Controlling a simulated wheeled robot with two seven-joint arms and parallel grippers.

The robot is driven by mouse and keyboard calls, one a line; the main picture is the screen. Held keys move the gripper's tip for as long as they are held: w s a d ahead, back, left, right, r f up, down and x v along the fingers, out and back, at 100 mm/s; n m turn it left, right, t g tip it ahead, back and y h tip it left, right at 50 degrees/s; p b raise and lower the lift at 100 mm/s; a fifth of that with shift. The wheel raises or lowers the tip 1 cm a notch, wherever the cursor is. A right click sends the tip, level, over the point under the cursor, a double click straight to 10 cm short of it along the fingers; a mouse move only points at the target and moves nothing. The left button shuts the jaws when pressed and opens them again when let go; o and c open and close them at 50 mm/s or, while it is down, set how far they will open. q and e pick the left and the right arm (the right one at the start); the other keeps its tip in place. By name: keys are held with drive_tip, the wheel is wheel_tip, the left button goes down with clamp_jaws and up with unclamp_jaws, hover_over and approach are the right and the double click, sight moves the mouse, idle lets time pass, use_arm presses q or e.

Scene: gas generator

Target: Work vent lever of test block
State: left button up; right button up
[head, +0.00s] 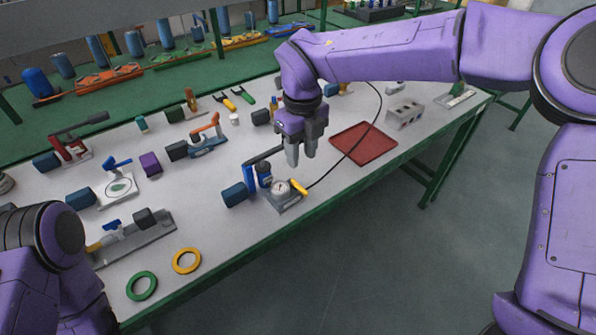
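A small grey block with a round white gauge (281,188) stands near the front edge of the table; it appears to be the test block. A short yellow lever (299,188) sticks out on its right side. A blue upright part with a dark handle (250,174) stands at its left. My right gripper (301,156) points down above and slightly right of the gauge, apart from it. Its two fingers show a narrow gap with nothing between them. My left arm shows at the lower left; its gripper is not in view.
A red tray (363,144) lies right of the gauge block, and a black cable runs from the block across it. A grey block with holes (404,113) stands beyond the tray. Green (141,286) and yellow (187,261) rings lie front left. Several small devices fill the table's left.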

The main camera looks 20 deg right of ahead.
sight(303, 189)
drive_tip(key=f, duration=0.9)
drive_tip(key=shift+s+f, duration=0.25)
drive_tip(key=shift+s, duration=0.15)
drive_tip(key=shift+d, duration=0.1)
clamp_jaws()
